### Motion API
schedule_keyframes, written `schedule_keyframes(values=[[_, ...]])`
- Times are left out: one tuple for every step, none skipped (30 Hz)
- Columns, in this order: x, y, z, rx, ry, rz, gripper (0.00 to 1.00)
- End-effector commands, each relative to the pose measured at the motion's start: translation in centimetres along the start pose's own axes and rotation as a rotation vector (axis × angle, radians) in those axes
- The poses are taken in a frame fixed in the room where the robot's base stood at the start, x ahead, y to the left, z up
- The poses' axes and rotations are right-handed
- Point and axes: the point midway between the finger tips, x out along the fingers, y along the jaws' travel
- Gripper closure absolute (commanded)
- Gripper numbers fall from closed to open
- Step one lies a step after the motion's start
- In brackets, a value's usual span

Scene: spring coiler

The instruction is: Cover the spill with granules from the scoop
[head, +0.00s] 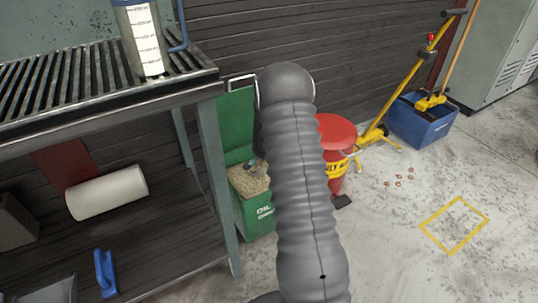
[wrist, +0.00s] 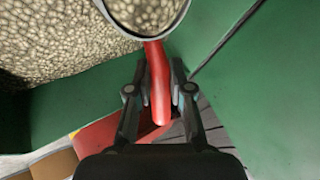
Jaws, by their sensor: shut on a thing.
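My gripper (wrist: 159,82) is shut on the red handle of the scoop (wrist: 160,95) in the wrist view. The scoop's round metal-rimmed bowl is at the top edge, partly cut off, with pale granules (wrist: 145,12) showing inside the rim. Behind it are more granules (wrist: 50,40) in the green bin (wrist: 75,110). In the head view the open green bin (head: 262,222) holds granules (head: 248,182), and my arm hides much of it and most of the gripper.
A red-lidded can (head: 334,130) stands right of the bin, partly behind my arm. A yellow stand (head: 375,132) and blue bucket (head: 425,122) are beyond it. Small reddish bits (head: 398,178) lie on the floor. A metal bench (head: 208,150) is at left. The right floor is mostly clear.

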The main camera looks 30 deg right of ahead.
Motion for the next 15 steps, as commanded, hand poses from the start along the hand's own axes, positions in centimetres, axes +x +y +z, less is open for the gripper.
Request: schedule_keyframes(values=[[-0.5, -0.4, -0.3, 0.0, 0.001, -0.001, 1.0], [-0.7, -0.5, -0.4, 0.0, 0.001, -0.001, 1.0], [-0.9, -0.7, -0.6, 0.001, 0.001, -0.001, 1.0], [-1.0, -0.8, -0.7, 0.001, 0.001, -0.002, 1.0], [-1.2, -0.9, -0.8, 0.001, 0.001, -0.002, 1.0], [-1.4, -1.0, -0.9, 0.001, 0.001, -0.002, 1.0], [-1.5, -1.1, -1.0, 0.001, 0.001, -0.002, 1.0], [-1.7, -1.2, -1.1, 0.001, 0.001, -0.002, 1.0], [-1.9, -1.4, -1.2, 0.001, 0.001, -0.002, 1.0], [-2.0, -1.5, -1.3, 0.001, 0.001, -0.002, 1.0], [-2.2, -1.6, -1.4, 0.001, 0.001, -0.002, 1.0], [-2.4, -1.7, -1.6, 0.001, 0.001, -0.002, 1.0], [-2.5, -1.8, -1.6, 0.001, 0.001, -0.002, 1.0], [-2.7, -1.9, -1.8, 0.001, 0.001, -0.002, 1.0], [-2.9, -2.1, -1.9, 0.001, 0.001, -0.002, 1.0]])
